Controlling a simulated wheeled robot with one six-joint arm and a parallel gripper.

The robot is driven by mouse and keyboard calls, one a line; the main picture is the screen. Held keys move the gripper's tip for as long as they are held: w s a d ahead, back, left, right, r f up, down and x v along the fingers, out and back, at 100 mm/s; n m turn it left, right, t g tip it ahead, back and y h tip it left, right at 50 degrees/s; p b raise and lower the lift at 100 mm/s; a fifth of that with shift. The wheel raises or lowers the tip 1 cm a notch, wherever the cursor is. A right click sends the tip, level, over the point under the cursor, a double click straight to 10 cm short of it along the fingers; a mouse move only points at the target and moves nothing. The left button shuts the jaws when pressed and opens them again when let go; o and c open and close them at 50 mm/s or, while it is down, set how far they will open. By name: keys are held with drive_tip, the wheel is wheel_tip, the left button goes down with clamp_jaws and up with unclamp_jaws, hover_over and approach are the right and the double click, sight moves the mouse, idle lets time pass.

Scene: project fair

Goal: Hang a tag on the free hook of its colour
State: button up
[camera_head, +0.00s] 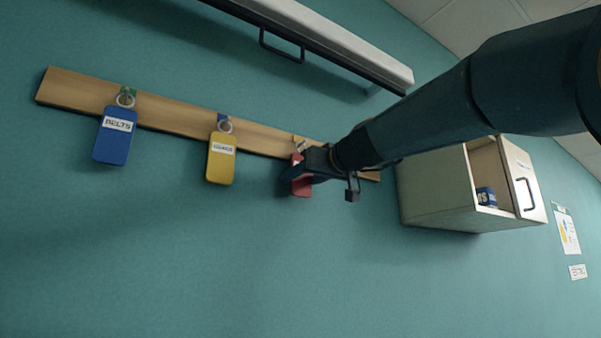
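A wooden hook board (70,92) runs along the teal wall. A blue tag (113,145) labelled "BELTS" hangs by its ring from a green hook (125,90). A yellow tag (219,168) hangs from a blue hook (222,117). A red tag (301,190) hangs below a yellow hook (299,140), partly covered by my gripper. My gripper (327,181) is at the board's right part with its fingers apart, one across the red tag and one to its right. I cannot tell whether it touches the tag. My arm hides part of the board's right end, and any hook there.
A long pale wall unit with a dark handle (282,45) is above the board. A pale cabinet (437,190) with an open front is at right, holding a blue labelled object (486,196). Papers (566,232) are on the wall at far right. The wall below the board is clear.

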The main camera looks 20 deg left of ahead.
drive_tip(key=shift+r, duration=0.55)
drive_tip(key=shift+c, duration=0.2)
drive_tip(key=shift+s+d, duration=0.15)
drive_tip(key=b+v, duration=0.4)
drive_tip(key=v, duration=0.3)
drive_tip(key=shift+b, duration=0.35)
idle(1.2)
idle(0.3)
drive_tip(key=p+x, duration=0.2)
drive_tip(key=x, duration=0.1)
drive_tip(key=shift+w+a+p, duration=0.25)
drive_tip(key=shift+a+p, duration=0.05)
drive_tip(key=shift+a, duration=0.05)
idle(0.3)
